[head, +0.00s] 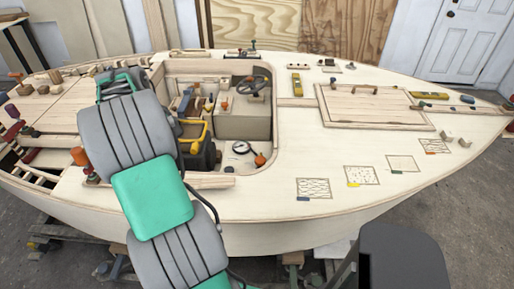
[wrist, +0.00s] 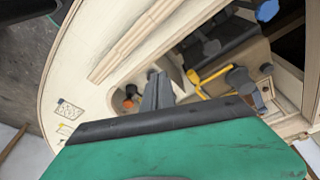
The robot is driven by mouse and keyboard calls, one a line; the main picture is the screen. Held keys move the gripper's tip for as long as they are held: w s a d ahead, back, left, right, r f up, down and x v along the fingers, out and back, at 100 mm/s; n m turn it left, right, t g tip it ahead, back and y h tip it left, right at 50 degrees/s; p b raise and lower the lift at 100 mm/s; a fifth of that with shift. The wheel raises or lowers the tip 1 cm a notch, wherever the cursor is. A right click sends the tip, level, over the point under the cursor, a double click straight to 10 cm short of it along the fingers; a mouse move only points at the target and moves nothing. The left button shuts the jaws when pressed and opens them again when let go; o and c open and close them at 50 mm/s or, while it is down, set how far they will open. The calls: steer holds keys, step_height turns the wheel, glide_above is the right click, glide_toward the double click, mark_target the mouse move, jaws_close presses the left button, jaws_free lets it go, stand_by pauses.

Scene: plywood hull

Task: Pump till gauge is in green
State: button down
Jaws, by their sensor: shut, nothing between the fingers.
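A round gauge (head: 241,147) with a pale face and dark rim lies in the cockpit well in the head view. Its needle and any green zone are too small to read. An orange knob-like part (head: 260,159) is beside it; an orange part also shows in the wrist view (wrist: 129,105). A bent yellow handle (head: 196,139) stands by a dark body left of the gauge; the yellow handle also shows in the wrist view (wrist: 208,73). My gripper (wrist: 158,88) is shut and empty, apart from the handle in the picture. My arm hides it in the head view.
The cockpit rim (head: 275,110) surrounds the well. A console with a small steering wheel (head: 254,86) stands at its back. A hatch board (head: 370,108) and several marked squares occupy the right deck. Small tools crowd the left deck; bare deck lies at front.

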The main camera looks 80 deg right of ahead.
steer(key=s+d+f+m, duration=0.3)
steer(key=s+d+m, duration=0.1)
steer(key=s+d, duration=0.2)
steer(key=s+d+f+m+g+y+p, duration=0.1)
steer(key=s+d+f+m, duration=0.1)
steer(key=s+d+m, duration=0.2)
steer(key=s+d+f+m+g+p, duration=0.1)
steer(key=s+d+f+m, duration=0.2)
steer(key=s+d, duration=0.5)
steer(key=s+m, duration=0.1)
steer(key=s, duration=0.3)
steer(key=shift+f+m+y, duration=0.3)
steer(key=shift+y, duration=0.1)
steer(key=shift+s+d, duration=0.1)
steer(key=p+x, duration=0.2)
steer(key=x, duration=0.7)
steer(key=shift+s+f, duration=0.15)
steer(key=shift+f, duration=0.2)
steer(key=shift+f, duration=0.15)
step_height(320, 180, down, 4)
steer(key=b, duration=0.5)
steer(key=shift+f, duration=0.15)
